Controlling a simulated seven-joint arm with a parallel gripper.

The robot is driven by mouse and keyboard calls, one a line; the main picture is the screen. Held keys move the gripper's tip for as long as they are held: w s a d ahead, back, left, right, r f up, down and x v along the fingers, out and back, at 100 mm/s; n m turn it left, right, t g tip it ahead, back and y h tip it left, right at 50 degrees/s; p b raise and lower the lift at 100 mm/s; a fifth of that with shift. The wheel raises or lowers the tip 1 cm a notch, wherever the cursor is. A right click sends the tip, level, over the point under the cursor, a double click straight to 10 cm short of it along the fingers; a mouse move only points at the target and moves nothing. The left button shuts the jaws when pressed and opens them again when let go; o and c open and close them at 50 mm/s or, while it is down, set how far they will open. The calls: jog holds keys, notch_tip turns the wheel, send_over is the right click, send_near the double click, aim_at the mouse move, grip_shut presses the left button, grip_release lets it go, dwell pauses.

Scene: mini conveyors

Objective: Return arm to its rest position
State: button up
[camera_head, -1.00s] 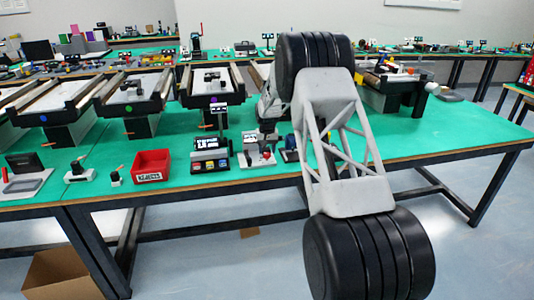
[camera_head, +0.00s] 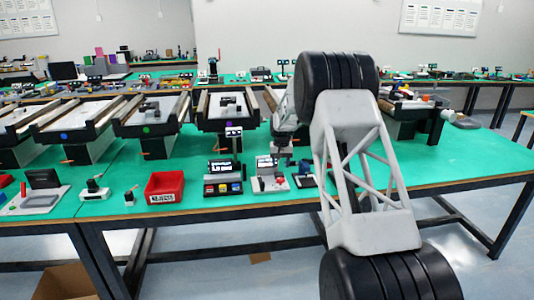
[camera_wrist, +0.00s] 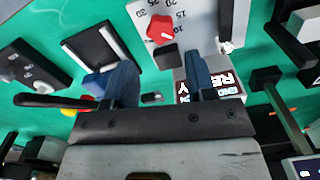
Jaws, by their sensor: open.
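My gripper shows in the wrist view (camera_wrist: 160,85), with its two blue-grey fingers apart and nothing between them. It hangs over the green table (camera_wrist: 75,20). A grey panel with a red knob (camera_wrist: 160,28) and numbers lies beyond the fingertips. A small display with lit lettering (camera_wrist: 228,82) is partly behind the right finger. In the head view my arm reaches over the front edge of the green table (camera_head: 290,195), and the arm hides the middle right of the table. The gripper itself is hard to make out there.
A red bin (camera_head: 164,188) stands near the table's front edge. Small consoles (camera_head: 224,178) and (camera_head: 269,175) stand to its right. Mini conveyors (camera_head: 150,116) line the back of the table. A cardboard box (camera_head: 63,283) is on the floor.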

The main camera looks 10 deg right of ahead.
jog(key=s+a+r, duration=0.1)
jog(key=s+r, duration=0.7)
jog(key=s, duration=0.3)
jog(key=s+a+r+t, duration=0.1)
jog(key=s+r, duration=0.7)
jog(key=s, duration=0.4)
jog(key=s+a+r, duration=0.1)
jog(key=s+r, duration=0.6)
jog(key=s, duration=0.4)
jog(key=s+a+f, duration=0.1)
jog(key=s, duration=1.8)
jog(key=s+a+f+n+t, duration=0.1)
jog(key=s+f, duration=0.1)
jog(key=s, duration=1.6)
jog(key=shift+s+n+t, duration=0.3)
jog(key=shift+s, duration=0.1)
jog(key=shift+w, duration=0.15)
jog(key=shift+c, duration=0.2)
